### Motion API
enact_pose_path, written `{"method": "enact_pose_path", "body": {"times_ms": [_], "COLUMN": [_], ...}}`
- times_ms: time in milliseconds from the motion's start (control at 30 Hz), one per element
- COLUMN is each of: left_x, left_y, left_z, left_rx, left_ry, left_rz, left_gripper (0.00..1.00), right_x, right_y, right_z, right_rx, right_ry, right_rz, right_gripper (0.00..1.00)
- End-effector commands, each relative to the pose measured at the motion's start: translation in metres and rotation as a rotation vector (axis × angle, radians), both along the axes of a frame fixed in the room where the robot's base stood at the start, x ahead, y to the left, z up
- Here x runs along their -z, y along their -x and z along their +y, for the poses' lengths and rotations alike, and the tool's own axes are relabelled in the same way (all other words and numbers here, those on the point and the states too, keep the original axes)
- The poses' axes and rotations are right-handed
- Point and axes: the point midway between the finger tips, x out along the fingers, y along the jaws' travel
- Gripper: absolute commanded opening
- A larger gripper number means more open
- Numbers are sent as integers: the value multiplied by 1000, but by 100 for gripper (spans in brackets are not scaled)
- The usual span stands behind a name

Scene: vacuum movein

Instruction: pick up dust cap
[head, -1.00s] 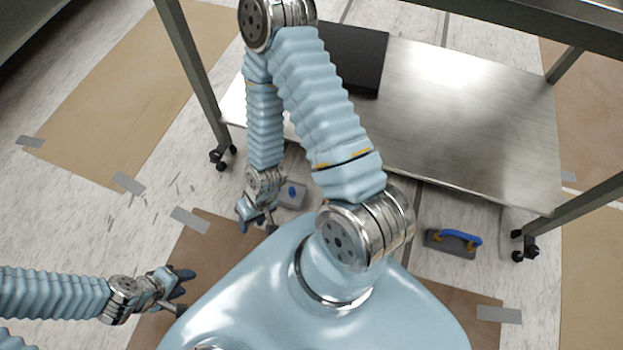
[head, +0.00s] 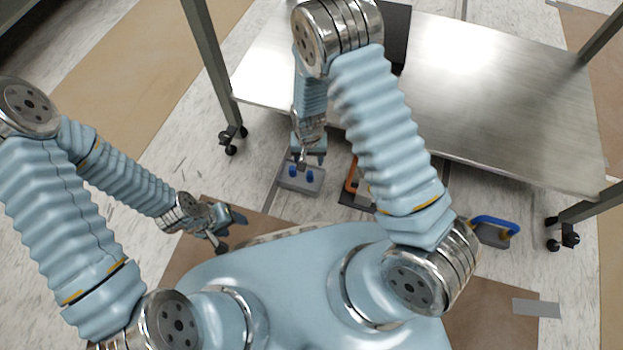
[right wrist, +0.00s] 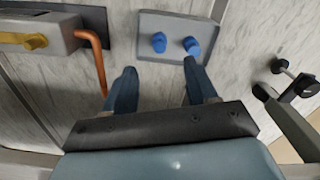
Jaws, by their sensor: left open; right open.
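Two small blue dust caps stand on a shallow grey tray (head: 313,187) on the floor, one at the left (head: 292,171) and one at the right (head: 309,176). The right wrist view shows the left cap (right wrist: 159,42) and the right cap (right wrist: 192,46) upright and apart on the same tray (right wrist: 172,22). My right gripper (head: 307,158) is open and empty, just over the tray's edge. In the right wrist view its fingers (right wrist: 160,85) point toward the caps, with the right fingertip close to the right cap. My left gripper (head: 228,222) is open and empty, over brown floor sheeting.
A metal shelf table (head: 490,90) on casters stands behind, with a black flat item (head: 397,40) on it. A blue-handled tool (head: 495,229) lies at right.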

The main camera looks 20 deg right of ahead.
Motion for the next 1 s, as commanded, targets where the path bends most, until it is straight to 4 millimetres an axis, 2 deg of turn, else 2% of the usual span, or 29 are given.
{"method": "enact_pose_path", "body": {"times_ms": [33,100,233,467,800,1000], "left_x": [4,7,12,14,28,27], "left_y": [0,0,0,0,-1,-1], "left_z": [0,-1,-1,-1,-1,-1], "left_rx": [0,1,2,2,-1,-1], "left_ry": [1,2,2,3,2,2], "left_rz": [1,1,2,1,-2,-2], "left_gripper": [55,55,55,55,55,55], "right_x": [14,30,53,69,116,117], "right_y": [1,1,1,0,-2,-2], "right_z": [-1,-1,-1,-1,-4,-4], "right_rx": [2,1,0,0,0,0], "right_ry": [1,0,-1,-2,-2,-2], "right_rz": [4,4,3,1,1,1], "right_gripper": [57,57,57,57,57,57]}}
